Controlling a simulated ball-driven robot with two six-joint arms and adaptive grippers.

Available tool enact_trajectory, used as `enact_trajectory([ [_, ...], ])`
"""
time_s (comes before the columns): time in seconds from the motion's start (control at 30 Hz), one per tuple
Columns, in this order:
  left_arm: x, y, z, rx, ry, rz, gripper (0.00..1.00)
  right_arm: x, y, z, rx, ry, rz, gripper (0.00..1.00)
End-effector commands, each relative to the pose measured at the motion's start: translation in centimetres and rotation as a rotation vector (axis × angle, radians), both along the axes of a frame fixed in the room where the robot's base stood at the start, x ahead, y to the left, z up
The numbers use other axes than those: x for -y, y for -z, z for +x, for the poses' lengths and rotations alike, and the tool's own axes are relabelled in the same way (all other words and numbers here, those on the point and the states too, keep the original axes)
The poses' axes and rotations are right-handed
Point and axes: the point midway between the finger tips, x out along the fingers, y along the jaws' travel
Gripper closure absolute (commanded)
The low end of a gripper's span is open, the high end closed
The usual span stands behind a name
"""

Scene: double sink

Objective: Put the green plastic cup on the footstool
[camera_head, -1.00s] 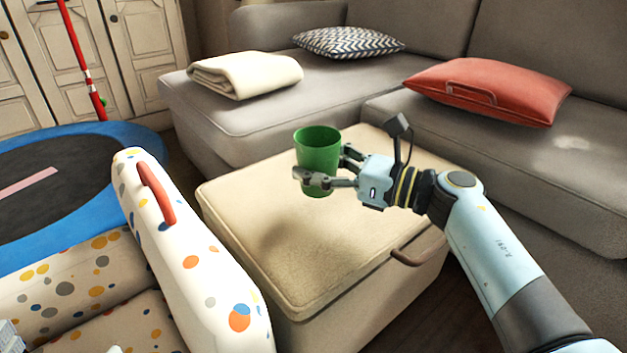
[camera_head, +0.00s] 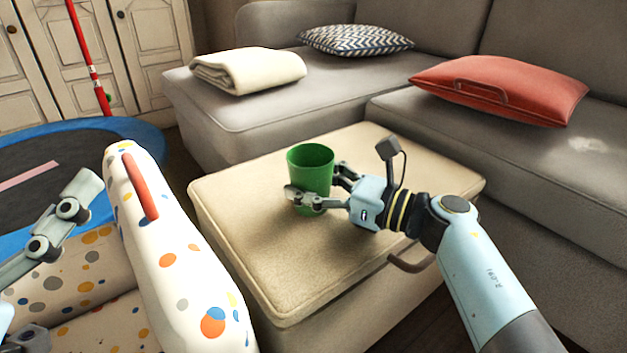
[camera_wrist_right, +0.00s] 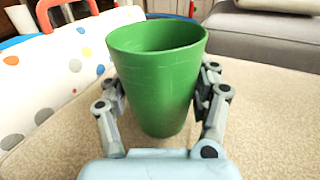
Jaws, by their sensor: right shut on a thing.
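The green plastic cup (camera_head: 311,166) is upright and empty over the middle of the beige footstool (camera_head: 250,240). My right gripper (camera_head: 322,188) is shut on the cup from the right, with one finger on each side. The right wrist view shows the cup (camera_wrist_right: 158,80) between both fingers. The cup's base is low, close to the footstool's top; I cannot tell whether it touches. Part of my left gripper (camera_head: 68,215) shows at the left edge, above the spotted armchair; its fingertips are not both clear.
A spotted armchair (camera_head: 175,250) with a red handle stands left of the footstool. A blue-rimmed trampoline (camera_head: 135,130) lies behind it. A grey sofa (camera_head: 270,112) with a folded blanket (camera_head: 248,70), a patterned cushion (camera_head: 356,40) and a red cushion (camera_head: 500,90) borders the footstool. The footstool's top is otherwise clear.

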Motion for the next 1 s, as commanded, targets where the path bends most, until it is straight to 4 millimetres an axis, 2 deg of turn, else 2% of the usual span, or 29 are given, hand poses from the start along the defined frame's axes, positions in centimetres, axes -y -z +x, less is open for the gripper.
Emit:
enact_trajectory([
  [0.5,0.1,-1.0,-0.1,0.045,0.006,0.000,0.08,0.0,0.3,0.0,0.000,0.000,0.000,0.69],
  [0.53,0.1,-1.2,-0.2,0.051,0.006,0.000,0.08,0.0,0.3,0.0,0.000,0.000,0.000,0.35],
  [0.7,0.2,-1.3,-0.1,0.054,0.007,0.000,0.08,0.0,0.3,0.0,0.000,0.000,0.000,0.13],
  [1.0,0.1,-1.2,-0.1,0.052,0.006,0.000,0.08,0.0,0.2,0.0,0.000,0.000,0.000,0.12],
])
